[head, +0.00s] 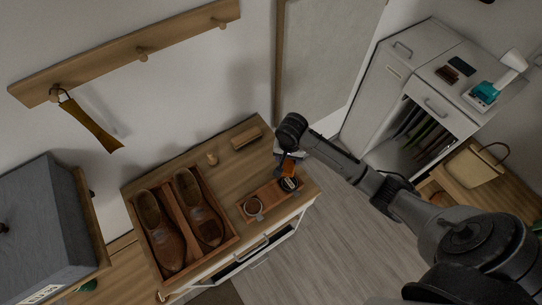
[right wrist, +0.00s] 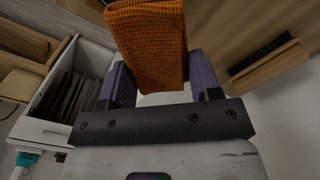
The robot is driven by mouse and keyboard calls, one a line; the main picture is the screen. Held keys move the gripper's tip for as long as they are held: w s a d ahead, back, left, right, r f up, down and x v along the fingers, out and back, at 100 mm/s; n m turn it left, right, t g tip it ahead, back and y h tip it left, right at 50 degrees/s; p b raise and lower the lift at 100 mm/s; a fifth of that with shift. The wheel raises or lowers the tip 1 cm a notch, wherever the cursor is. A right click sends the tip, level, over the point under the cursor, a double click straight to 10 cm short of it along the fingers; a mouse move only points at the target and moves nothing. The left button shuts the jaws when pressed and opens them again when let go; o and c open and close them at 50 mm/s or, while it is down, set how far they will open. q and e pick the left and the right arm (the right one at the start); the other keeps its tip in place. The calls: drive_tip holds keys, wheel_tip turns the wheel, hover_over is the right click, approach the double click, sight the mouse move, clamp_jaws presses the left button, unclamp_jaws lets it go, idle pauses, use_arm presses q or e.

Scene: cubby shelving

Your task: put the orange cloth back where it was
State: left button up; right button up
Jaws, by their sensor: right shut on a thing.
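The orange cloth (right wrist: 148,42) is held between the purple fingers of my right gripper (right wrist: 163,78) in the right wrist view. In the head view only a small orange patch of the cloth (head: 289,168) shows below my right gripper (head: 288,158). The gripper is over the right part of the wooden cabinet top, by the small wooden tray (head: 269,197). I cannot tell whether the cloth touches the tray or the tins. My left gripper is not in view.
A wooden box (head: 228,243) with brown shoes stands left of the tray. A round tin (head: 253,206) and a dark tin (head: 289,184) are on the tray. A brush (head: 246,138) and a small wooden knob-like piece (head: 212,159) lie behind. A white cabinet (head: 400,75) stands right.

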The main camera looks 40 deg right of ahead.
drive_tip(key=b, duration=0.2)
hover_over(271, 156)
drive_tip(key=s, duration=0.1)
wheel_tip(271, 156, down, 5)
drive_tip(key=shift+r, duration=0.2)
drive_tip(key=shift+w+d+f, duration=0.1)
drive_tip(key=shift+w+f, duration=0.25)
drive_tip(key=shift+w, duration=0.2)
drive_tip(key=shift+f, duration=1.95)
drive_tip(key=shift+f, duration=0.2)
drive_tip(key=o, duration=0.8)
